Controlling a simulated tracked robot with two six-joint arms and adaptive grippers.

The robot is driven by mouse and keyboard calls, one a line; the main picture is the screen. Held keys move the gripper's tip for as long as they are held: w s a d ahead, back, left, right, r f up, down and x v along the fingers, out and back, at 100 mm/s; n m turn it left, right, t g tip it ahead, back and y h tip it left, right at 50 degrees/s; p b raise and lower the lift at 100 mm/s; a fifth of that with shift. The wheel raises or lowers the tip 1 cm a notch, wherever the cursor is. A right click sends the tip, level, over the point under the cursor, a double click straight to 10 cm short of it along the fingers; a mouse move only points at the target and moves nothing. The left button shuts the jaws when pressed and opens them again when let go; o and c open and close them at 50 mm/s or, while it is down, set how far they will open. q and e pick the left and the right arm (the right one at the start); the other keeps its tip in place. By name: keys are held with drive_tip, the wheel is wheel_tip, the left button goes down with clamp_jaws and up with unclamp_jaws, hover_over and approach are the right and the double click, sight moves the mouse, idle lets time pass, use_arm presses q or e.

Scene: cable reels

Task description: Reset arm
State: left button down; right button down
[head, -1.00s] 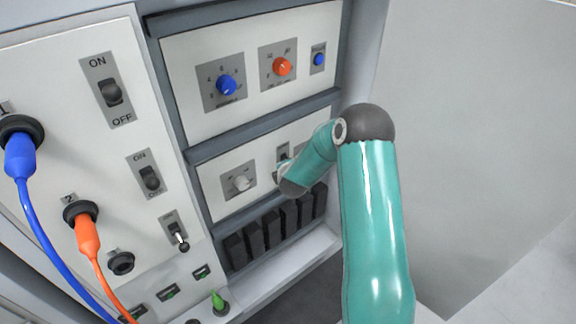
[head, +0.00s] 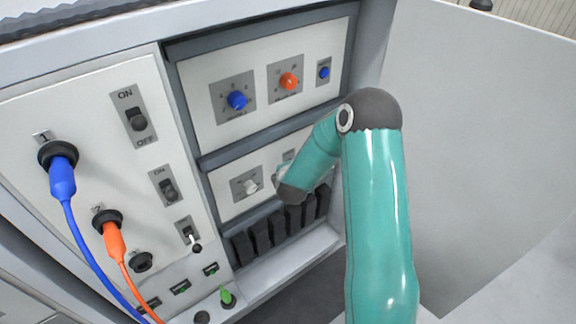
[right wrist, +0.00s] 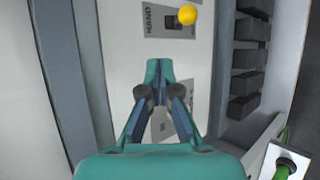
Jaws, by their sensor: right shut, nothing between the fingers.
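My right arm (head: 375,220) is teal with dark grey joints and reaches in from the lower right of the head view, bent toward the control cabinet. It covers part of the lower right panel, and its fingers cannot be made out there. In the right wrist view my right gripper (right wrist: 158,70) is shut and empty, its fingertips together in front of a pale panel. A switch marked HAND (right wrist: 172,25) and a yellow ball-shaped part (right wrist: 187,14) lie just beyond the fingertips. My left gripper is not in view.
The cabinet holds a blue knob (head: 237,100), an orange knob (head: 289,81), a white knob (head: 250,186) and ON/OFF switches (head: 137,119). A blue plug (head: 62,178) and an orange plug (head: 114,242) trail cables. A green plug (head: 226,296) sits low. Black blocks (head: 261,236) line the ledge.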

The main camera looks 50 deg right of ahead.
idle(0.4)
drive_tip(key=s+a+f+g+y, duration=0.1)
drive_tip(key=a+f+y, duration=0.3)
drive_tip(key=a, duration=0.5)
drive_tip(key=s+a+f+n+y, duration=0.1)
drive_tip(key=a+f, duration=0.4)
drive_tip(key=a, duration=0.4)
drive_tip(key=s+a+f+g+y, duration=0.1)
drive_tip(key=a+f+y, duration=0.3)
drive_tip(key=a, duration=0.5)
drive_tip(key=s+a+f+m+g+y, duration=0.1)
drive_tip(key=s+a+f+m+g, duration=0.1)
drive_tip(key=s+a+m, duration=0.4)
drive_tip(key=s+a+f+m+g+y, duration=0.2)
drive_tip(key=s+a+m, duration=0.4)
drive_tip(key=s+m, duration=0.3)
drive_tip(key=shift+s+a+f+m+g, duration=0.2)
drive_tip(key=shift+s+m+g, duration=0.1)
drive_tip(key=shift+g, duration=0.4)
drive_tip(key=shift+w, duration=0.1)
